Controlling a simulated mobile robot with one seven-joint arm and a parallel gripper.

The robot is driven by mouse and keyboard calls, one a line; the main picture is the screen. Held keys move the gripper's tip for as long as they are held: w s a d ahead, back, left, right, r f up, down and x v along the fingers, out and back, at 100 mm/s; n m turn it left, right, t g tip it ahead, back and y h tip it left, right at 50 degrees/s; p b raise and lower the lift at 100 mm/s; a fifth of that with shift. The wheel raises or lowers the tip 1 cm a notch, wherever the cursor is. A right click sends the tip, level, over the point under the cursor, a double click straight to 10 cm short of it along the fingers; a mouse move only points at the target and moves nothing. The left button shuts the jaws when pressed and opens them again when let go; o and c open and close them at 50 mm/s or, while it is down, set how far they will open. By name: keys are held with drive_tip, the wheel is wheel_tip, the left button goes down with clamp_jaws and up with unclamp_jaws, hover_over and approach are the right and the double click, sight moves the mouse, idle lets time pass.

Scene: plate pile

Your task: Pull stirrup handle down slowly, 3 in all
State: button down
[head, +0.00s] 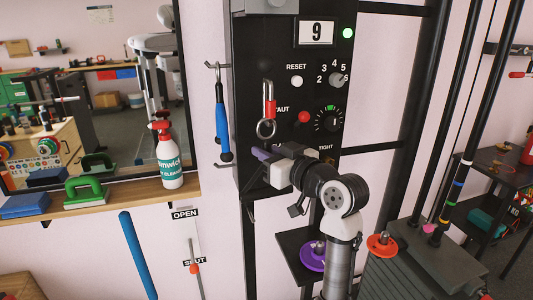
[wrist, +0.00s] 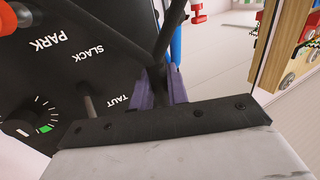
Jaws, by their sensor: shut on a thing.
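My gripper (head: 263,154) is in front of the lower part of the black machine panel (head: 292,90), its purple fingers pointing left. In the wrist view the purple fingers (wrist: 160,88) are shut on a dark bar where two black arms meet. This looks like the stirrup handle (wrist: 171,32), its arms spreading away toward the panel. In the head view my gripper and arm hide most of the handle. The labels PARK, SLACK and TAUT show in the wrist view.
A red clip with a ring (head: 268,112) hangs above my gripper. A blue-handled tool (head: 222,118) hangs at the panel's left. A shelf (head: 110,198) holds a spray bottle (head: 168,157) and green-handled blocks. Weight plates (head: 381,245) and black posts stand at the right.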

drive_tip(key=shift+f, duration=0.15)
drive_tip(key=shift+r+p, duration=0.9)
drive_tip(key=shift+r, duration=0.35)
drive_tip(key=shift+r+p, duration=0.8)
drive_tip(key=shift+r, duration=0.25)
drive_tip(key=shift+r+p, duration=0.45)
drive_tip(key=shift+r, duration=0.15)
drive_tip(key=shift+f, duration=0.15)
drive_tip(key=shift+f, duration=0.1)
